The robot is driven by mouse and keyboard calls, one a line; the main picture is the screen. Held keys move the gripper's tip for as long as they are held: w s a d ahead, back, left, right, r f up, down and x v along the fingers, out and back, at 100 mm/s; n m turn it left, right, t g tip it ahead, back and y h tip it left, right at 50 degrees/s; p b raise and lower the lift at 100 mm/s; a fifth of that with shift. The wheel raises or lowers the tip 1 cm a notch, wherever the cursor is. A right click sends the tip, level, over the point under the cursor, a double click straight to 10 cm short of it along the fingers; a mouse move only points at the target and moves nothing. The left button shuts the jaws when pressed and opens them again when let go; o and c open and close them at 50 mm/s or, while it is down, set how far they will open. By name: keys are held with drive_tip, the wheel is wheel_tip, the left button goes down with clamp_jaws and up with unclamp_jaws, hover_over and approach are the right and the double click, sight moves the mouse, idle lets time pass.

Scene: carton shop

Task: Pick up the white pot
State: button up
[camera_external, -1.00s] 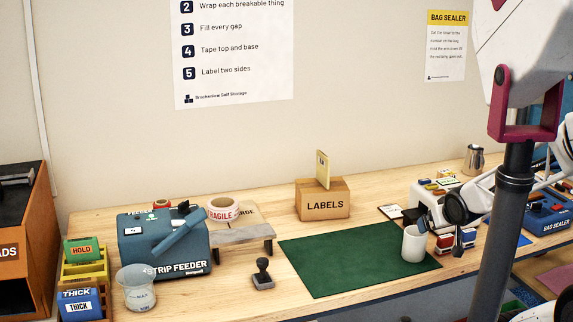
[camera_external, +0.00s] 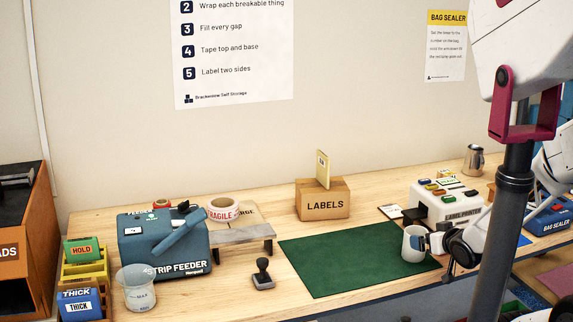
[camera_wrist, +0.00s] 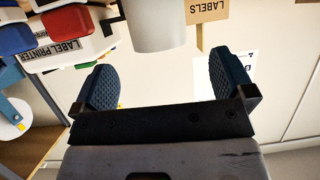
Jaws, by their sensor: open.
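The white pot (camera_external: 411,246) is a plain white cylinder standing upright at the right end of the green mat. In the wrist view the pot (camera_wrist: 157,26) shows at the top centre, just beyond the gap between my fingertips, with its upper part cut off by the frame edge. My gripper (camera_external: 435,256) is at the right side of the pot, low over the bench, and one blue fingertip overlaps the pot in the external view. In the wrist view my gripper (camera_wrist: 162,72) is open, its two dark blue ridged pads wide apart with nothing between them.
The green mat (camera_external: 345,262) is otherwise bare. A label printer (camera_external: 458,212) stands close behind the pot. A LABELS carton (camera_external: 325,206) is behind the mat. A stamp (camera_external: 263,275), strip feeder (camera_external: 165,248) and clear beaker (camera_external: 137,290) stand to the left.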

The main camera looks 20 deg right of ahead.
sight(408, 254)
drive_tip(key=shift+x, duration=1.3)
drive_tip(key=shift+x, duration=2.65)
drive_tip(key=shift+d, duration=0.1)
drive_tip(key=c, duration=1)
drive_tip(key=shift+r, duration=0.1)
